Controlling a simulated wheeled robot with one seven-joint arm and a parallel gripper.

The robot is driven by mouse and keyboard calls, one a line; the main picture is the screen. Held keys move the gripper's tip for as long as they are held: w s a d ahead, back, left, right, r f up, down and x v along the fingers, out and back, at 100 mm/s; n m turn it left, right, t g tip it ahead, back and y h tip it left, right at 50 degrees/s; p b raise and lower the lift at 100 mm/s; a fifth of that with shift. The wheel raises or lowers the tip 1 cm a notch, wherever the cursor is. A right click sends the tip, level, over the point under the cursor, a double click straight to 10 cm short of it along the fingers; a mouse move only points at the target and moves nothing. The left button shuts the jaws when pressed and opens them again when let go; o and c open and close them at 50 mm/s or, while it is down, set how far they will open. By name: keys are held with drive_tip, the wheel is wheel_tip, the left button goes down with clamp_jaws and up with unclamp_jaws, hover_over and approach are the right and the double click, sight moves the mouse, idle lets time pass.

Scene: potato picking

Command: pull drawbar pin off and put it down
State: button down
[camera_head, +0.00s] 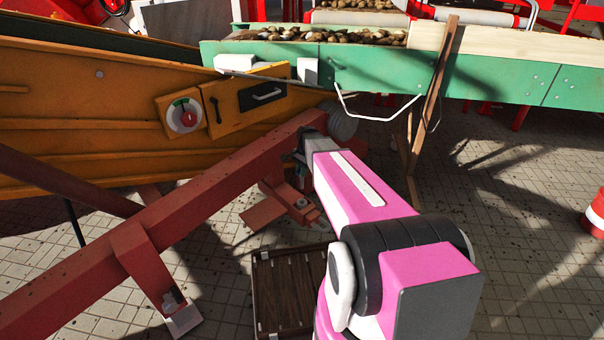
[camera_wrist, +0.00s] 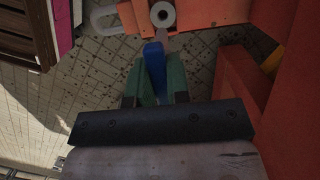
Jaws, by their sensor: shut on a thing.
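In the wrist view, my gripper (camera_wrist: 155,85) has its two green fingers closed around a blue piece (camera_wrist: 153,58), which I take to be the handle of the drawbar pin. A short greyish-pink part shows beyond its far end, near a pale round ring with a dark hole (camera_wrist: 162,14) on the red-orange frame. I cannot tell whether the pin is still in a hole or clear of it. In the head view, the red drawbar (camera_head: 215,180) runs diagonally. My gripper (camera_head: 302,176) is beside its upper end, mostly hidden by my pink arm.
A brown slatted wooden crate (camera_head: 258,290) stands on the paved ground below my arm. The orange machine side (camera_head: 95,120) with a dial and a green conveyor (camera_head: 370,72) carrying potatoes stand behind. A wooden post (camera_head: 432,95) leans right of my arm. Paving at right is mostly clear.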

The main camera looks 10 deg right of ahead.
drive_tip(key=shift+r, duration=0.7)
drive_tip(key=shift+r, duration=1.5)
